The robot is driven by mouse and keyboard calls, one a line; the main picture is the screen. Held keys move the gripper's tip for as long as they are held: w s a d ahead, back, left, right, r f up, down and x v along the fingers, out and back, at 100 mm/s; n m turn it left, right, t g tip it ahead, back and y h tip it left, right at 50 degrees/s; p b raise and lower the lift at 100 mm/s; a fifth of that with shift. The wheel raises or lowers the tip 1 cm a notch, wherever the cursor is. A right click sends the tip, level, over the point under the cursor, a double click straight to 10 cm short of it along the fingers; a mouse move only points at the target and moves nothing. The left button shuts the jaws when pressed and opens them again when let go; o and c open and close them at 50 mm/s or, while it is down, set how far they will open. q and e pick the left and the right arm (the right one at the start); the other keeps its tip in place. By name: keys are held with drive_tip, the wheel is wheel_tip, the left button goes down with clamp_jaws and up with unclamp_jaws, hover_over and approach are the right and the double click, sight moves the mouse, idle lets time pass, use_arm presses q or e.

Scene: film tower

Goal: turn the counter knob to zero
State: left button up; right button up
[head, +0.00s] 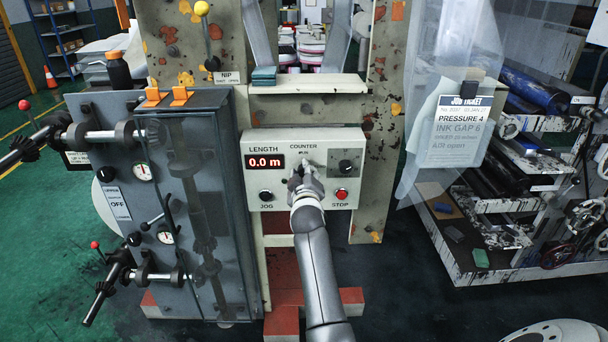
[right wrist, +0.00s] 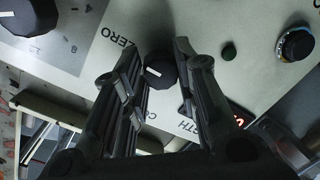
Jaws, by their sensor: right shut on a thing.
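The counter panel (head: 262,195) is a pale box with a red display (head: 265,162) that reads 0.0 m. My right gripper (head: 302,174) reaches up to its middle, under the word COUNTER, and hides the knob there in the head view. In the right wrist view my right gripper (right wrist: 163,85) has its two fingers on either side of the round black counter knob (right wrist: 158,66), shut on it. A white line shows on the knob, and the word ZERO is printed to its left. My left gripper is not in view.
On the panel are a second dark knob (head: 346,167), a black JOG button (head: 266,195) and a red STOP button (head: 342,194). A grey cabinet (head: 110,220) with levers and gauges stands at left. A job ticket (head: 462,128) hangs at right.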

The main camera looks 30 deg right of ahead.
sight(303, 143)
drive_tip(key=o, duration=1.1)
drive_tip(key=shift+c, duration=0.2)
drive_tip(key=r, duration=0.5)
drive_tip(key=w+r, duration=0.1)
drive_tip(key=r, duration=0.1)
drive_tip(key=shift+d+r, duration=0.15)
drive_tip(key=shift+r, duration=0.25)
drive_tip(key=r, duration=0.1)
drive_tip(key=s+r, duration=0.1)
drive_tip(key=shift+s+r, duration=0.25)
drive_tip(key=shift+r, duration=0.1)
drive_tip(key=shift+w+f, duration=0.3)
drive_tip(key=shift+w, duration=0.05)
drive_tip(key=shift+s+r, duration=0.1)
drive_tip(key=shift+s, duration=0.05)
